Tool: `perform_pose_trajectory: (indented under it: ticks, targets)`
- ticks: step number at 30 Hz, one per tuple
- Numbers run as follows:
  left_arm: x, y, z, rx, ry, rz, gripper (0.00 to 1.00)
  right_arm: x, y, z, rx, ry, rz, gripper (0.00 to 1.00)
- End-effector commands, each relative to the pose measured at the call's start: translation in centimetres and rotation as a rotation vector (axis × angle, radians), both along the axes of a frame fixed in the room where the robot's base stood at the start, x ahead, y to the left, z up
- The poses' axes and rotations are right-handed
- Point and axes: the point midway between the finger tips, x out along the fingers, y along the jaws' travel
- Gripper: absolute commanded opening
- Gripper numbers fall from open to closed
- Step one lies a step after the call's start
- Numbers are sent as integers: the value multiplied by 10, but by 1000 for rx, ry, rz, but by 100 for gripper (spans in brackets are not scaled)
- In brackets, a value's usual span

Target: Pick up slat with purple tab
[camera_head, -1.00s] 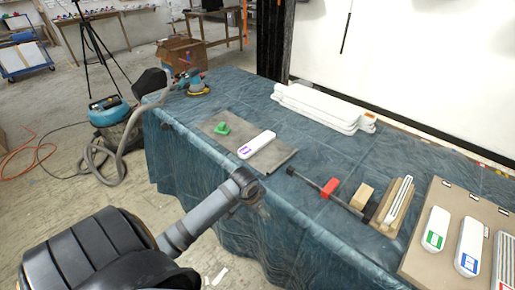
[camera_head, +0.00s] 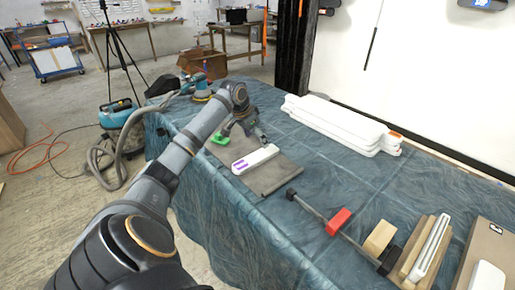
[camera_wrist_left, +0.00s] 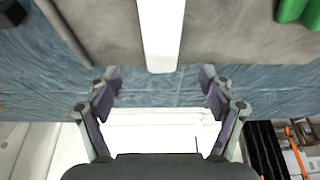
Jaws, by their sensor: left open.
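The white slat with purple tab (camera_head: 260,156) lies flat on a grey mat (camera_head: 268,178) on the cloth-covered table, purple marks toward its left end. My left gripper (camera_head: 252,128) is above the mat, just behind the slat in the head view. In the left wrist view, the gripper (camera_wrist_left: 160,78) is open and empty, its fingers apart on either side of the line of the white slat (camera_wrist_left: 161,35). The slat's near end reaches toward the gap; its purple tab is out of that view. My right gripper is not in view.
A green piece (camera_head: 219,138) sits on the mat close to the slat. A clamp with a red part (camera_head: 338,221), a wooden block (camera_head: 380,237) and upright slats in a wooden holder (camera_head: 430,248) stand at right. Stacked white slats (camera_head: 335,122) lie at the back.

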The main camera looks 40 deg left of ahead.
Motion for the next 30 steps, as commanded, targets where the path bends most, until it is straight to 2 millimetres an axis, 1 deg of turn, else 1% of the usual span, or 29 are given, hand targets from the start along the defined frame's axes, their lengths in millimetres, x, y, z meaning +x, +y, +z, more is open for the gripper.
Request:
perform_pose_trajectory:
  ticks: [1,2,3,5,8,11,12,14,18,21,24,28,30]
  targets:
    - [4,-2,-10,-5,1,-2,81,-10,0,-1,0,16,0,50]
    - [6,-2,-15,-5,0,-1,81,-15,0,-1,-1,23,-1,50]
    - [8,-2,-20,-3,-1,0,81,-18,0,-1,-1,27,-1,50]
    - [11,-2,-26,-3,0,-1,81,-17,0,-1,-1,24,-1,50]
    - [13,-2,-30,1,-1,-2,81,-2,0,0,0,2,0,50]
    - [14,-2,-33,0,-1,-2,81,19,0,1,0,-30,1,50]
    - [15,-2,-37,-2,0,-1,81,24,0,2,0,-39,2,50]
    - [19,-2,-47,-3,1,0,81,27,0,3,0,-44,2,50]
    - [28,-1,-69,-4,0,-2,81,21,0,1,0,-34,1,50]
    - [31,-1,-78,-1,0,-1,81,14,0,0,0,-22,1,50]
    - [32,-1,-80,1,0,-2,81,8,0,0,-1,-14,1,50]
    - [32,-1,-79,1,0,-2,81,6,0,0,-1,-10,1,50]
    - [32,-1,-79,1,0,-2,72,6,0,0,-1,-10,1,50]
